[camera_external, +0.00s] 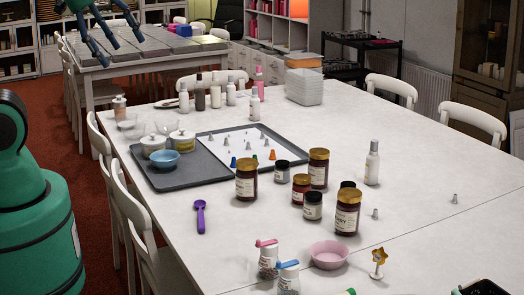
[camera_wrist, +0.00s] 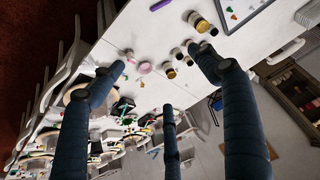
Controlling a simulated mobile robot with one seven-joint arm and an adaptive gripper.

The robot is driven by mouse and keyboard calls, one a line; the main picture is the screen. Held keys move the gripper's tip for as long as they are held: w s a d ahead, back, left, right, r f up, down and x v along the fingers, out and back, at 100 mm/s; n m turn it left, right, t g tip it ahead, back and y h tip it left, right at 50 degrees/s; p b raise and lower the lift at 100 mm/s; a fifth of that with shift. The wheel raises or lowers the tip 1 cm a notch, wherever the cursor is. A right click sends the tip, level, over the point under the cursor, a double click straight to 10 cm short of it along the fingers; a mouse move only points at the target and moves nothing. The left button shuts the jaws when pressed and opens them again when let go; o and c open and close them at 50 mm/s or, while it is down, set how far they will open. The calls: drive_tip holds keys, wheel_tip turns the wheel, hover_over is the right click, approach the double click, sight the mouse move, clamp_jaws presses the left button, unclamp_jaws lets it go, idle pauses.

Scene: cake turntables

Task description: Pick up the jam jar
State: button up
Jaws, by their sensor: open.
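Several dark jars with gold lids and pale labels stand upright on the white table; I cannot tell which one is the jam jar. One jar (camera_external: 246,180) stands by the grey tray's front edge. Another jar (camera_external: 319,169) is to its right, a smaller jar (camera_external: 301,189) between them, and a larger jar (camera_external: 346,213) is nearest the camera. In the wrist view one gold-lidded jar (camera_wrist: 198,22) is at the top and others are smaller, near the right finger. My gripper (camera_external: 118,47) is high at the upper left, open and empty, far from the jars. Its spread fingers (camera_wrist: 158,75) fill the wrist view.
Black-lidded jars (camera_external: 313,207) stand among the gold-lidded ones. A purple scoop (camera_external: 200,216), a pink bowl (camera_external: 329,255), shaker bottles (camera_external: 268,259) and a white bottle (camera_external: 372,163) are around them. A grey tray (camera_external: 190,182) holds bowls. Chairs line the table. The right tabletop is mostly clear.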

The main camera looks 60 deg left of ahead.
drive_tip(key=shift+w, duration=0.1)
drive_tip(key=n+g+y+b, duration=0.25)
drive_tip(key=n+b, duration=0.25)
drive_tip(key=n, duration=0.4)
hover_over(319, 152)
drive_tip(key=s+d, duration=0.3)
wheel_tip(319, 152, down, 33)
drive_tip(key=shift+y, duration=0.35)
drive_tip(key=shift+d+r, duration=0.1)
drive_tip(key=shift+b+x, duration=0.65)
drive_tip(key=shift+x, duration=3.6)
